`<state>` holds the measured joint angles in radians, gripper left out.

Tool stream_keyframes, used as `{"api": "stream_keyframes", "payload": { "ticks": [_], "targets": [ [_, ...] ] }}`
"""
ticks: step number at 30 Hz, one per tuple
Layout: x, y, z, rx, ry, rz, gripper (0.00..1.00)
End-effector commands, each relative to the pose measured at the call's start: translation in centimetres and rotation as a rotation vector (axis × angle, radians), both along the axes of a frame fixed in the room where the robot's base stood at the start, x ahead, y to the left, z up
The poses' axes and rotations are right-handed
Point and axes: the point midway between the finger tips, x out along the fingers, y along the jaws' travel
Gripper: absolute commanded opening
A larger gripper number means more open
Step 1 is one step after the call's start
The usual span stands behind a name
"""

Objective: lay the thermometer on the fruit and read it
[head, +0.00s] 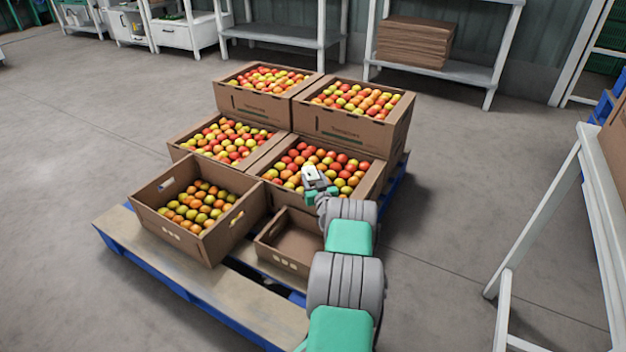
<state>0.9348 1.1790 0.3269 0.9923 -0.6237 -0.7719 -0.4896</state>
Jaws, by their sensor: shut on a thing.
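My gripper (312,187) is shut on the thermometer (311,173), a small pale thing at its fingertips. The gripper is over the near part of a full cardboard box (367,187) on the right of the pallet. The fruit (290,165) in that box is red, orange and yellow-green tomatoes, heaped near the rim. The gripper and wrist hide some of the fruit and the box's near wall. I cannot tell whether the thermometer touches the fruit, and no reading is legible.
The boxes stand on a blue-edged wooden pallet (130,232). A part-filled box (215,246) is at the front left, beside an empty small box (290,248). More full boxes (345,128) stand behind. A white-legged table (540,225) is at the right; the floor between is clear.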

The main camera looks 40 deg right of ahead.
Motion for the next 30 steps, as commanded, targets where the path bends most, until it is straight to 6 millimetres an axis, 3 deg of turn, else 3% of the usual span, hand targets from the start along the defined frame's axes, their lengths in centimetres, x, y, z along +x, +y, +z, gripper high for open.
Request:
{"api": "stream_keyframes", "payload": {
  "ticks": [2,3,10,20,30],
  "targets": [
    [0.0,0.0,-0.3,0.0,0.0,0.0,0.04],
    [0.0,0.0,-0.3,0.0,0.0,0.0,0.5],
    [0.0,0.0,-0.3,0.0,0.001,0.0,0.69],
    [0.0,0.0,0.3,-0.001,0.0,0.0,0.71],
    [-7.0,3.7,0.8,0.004,0.002,-0.003,0.71]
  ]
}}
